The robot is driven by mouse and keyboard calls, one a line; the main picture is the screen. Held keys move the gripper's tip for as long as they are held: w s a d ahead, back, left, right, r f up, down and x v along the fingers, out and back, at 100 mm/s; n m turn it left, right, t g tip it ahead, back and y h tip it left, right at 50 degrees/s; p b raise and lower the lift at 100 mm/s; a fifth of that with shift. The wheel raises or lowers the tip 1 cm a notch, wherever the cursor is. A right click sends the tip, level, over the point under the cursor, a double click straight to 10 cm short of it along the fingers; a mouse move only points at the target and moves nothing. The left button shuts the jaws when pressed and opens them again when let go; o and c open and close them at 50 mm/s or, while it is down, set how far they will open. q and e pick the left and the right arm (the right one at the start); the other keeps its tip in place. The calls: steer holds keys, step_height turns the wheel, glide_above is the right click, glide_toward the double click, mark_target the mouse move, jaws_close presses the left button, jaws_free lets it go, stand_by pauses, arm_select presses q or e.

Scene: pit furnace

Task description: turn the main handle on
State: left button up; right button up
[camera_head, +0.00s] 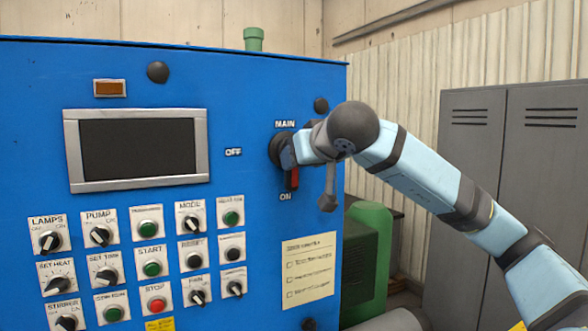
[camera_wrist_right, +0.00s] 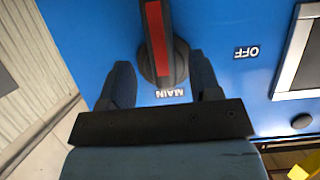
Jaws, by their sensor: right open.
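The main handle (camera_head: 292,179) is a red lever on a round dark knob on the blue panel, between the MAIN label above and the ON label below. Its red end points down towards ON; OFF is to its left. In the right wrist view, which is upside down, the red handle (camera_wrist_right: 156,35) points away from the MAIN label. My right gripper (camera_wrist_right: 160,61) is open, with one finger on each side of the knob and a gap to the red bar. In the head view my wrist (camera_head: 318,143) hides part of the knob. My left gripper is not in view.
The blue control panel (camera_head: 240,80) carries a dark screen (camera_head: 138,148) and several knobs and buttons (camera_head: 150,262) at lower left. A paper checklist (camera_head: 309,270) is below the handle. Grey lockers (camera_head: 480,130) and a green machine part (camera_head: 370,250) stand to the right.

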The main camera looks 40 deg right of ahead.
steer(key=v, duration=0.8)
steer(key=shift+s+b, duration=0.3)
steer(key=shift+b, duration=0.15)
